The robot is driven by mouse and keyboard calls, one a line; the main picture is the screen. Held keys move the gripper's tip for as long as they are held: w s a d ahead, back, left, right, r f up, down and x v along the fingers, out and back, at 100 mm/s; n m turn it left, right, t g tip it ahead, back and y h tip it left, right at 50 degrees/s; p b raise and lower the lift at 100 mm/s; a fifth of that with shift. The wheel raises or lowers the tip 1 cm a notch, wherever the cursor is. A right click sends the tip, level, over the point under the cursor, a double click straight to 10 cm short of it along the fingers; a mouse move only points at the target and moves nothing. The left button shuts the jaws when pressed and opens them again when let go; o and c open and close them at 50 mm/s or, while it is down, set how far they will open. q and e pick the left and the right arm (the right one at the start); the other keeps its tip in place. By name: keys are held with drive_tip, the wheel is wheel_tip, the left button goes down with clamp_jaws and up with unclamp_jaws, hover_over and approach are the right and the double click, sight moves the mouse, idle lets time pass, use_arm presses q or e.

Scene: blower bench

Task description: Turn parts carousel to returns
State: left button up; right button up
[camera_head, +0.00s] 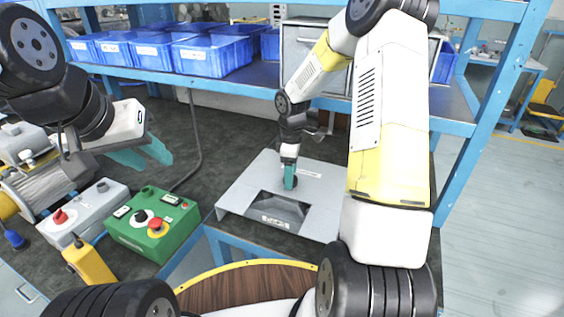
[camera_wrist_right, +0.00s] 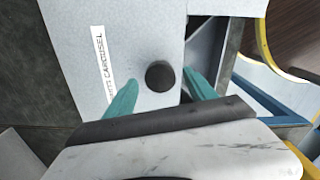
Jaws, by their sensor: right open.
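The parts carousel control is a grey sloped panel (camera_head: 246,190) on the dark bench, with a dark recess (camera_head: 272,207) at its front. In the right wrist view a round black knob (camera_wrist_right: 160,76) stands on the panel beside a white strip label (camera_wrist_right: 103,62) that partly reads "CAROUSEL". My right gripper (camera_head: 290,177) is over the knob. Its two teal fingers (camera_wrist_right: 160,95) are open, one on each side of the knob, with gaps showing. No "returns" marking is readable. My left gripper (camera_head: 143,153) is open and empty above the bench at left.
A green control box (camera_head: 150,225) with a red button and a grey box (camera_head: 85,210) with a red knob stand left of the panel. A yellow pendant (camera_head: 90,262) is in front. A blue upright (camera_head: 490,100) stands at right.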

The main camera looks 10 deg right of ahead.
drive_tip(key=shift+f, duration=0.15)
clamp_jaws()
idle(0.5)
